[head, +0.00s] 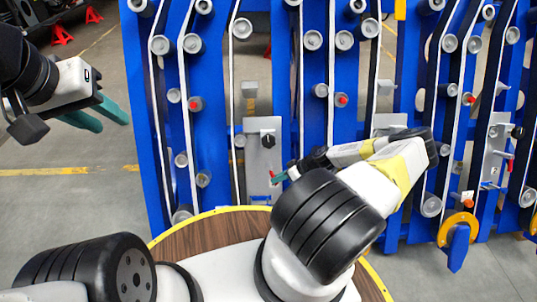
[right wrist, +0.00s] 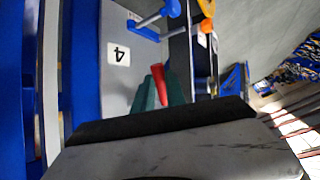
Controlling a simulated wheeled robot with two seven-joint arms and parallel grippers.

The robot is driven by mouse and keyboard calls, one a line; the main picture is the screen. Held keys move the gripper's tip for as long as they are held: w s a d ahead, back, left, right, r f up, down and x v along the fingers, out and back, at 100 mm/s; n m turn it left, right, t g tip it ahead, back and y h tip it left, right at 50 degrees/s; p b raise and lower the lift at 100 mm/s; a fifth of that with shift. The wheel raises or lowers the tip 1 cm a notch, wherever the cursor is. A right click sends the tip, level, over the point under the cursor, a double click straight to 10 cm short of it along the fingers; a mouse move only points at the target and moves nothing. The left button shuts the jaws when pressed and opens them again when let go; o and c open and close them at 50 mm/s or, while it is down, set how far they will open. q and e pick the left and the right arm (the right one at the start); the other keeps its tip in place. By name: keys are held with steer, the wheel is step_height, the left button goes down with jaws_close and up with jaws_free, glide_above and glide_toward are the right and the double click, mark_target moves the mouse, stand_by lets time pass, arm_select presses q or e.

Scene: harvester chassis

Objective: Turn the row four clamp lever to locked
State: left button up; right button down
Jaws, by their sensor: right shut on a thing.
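The red clamp lever (right wrist: 159,84) is between the green fingers of my right gripper (right wrist: 154,92) in the right wrist view. The gripper is shut on it, and the fingers hide part of it. Behind it is a grey panel (right wrist: 118,82) with a white label (right wrist: 119,53) bearing an upside-down 4. In the head view my right gripper (head: 279,177) reaches left to the grey panel (head: 262,156), with its fingertips at a small red part. My left gripper (head: 111,125) is open and empty at the upper left, away from the frame.
A blue frame (head: 147,110) with several grey rollers and white belts stands ahead. An orange ring (head: 458,229) is at the lower right. Open floor (head: 60,215) lies at left.

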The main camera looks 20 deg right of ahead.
steer(key=shift+a+f+m+t+y, duration=0.3)
steer(key=shift+a+m+t+y, duration=0.25)
steer(key=shift+m+t, duration=0.3)
steer(key=shift+a+f+m+t+y, duration=0.35)
steer(key=shift+m+t+y, duration=0.3)
steer(key=shift+m+t, duration=0.2)
steer(key=c, duration=1.4)
jaws_free()
steer(key=shift+a, duration=0.1)
steer(key=shift+o, duration=0.2)
steer(key=shift+r, duration=0.1)
steer(key=v, duration=0.7)
steer(key=shift+s+d, duration=0.3)
steer(key=shift+r, duration=0.2)
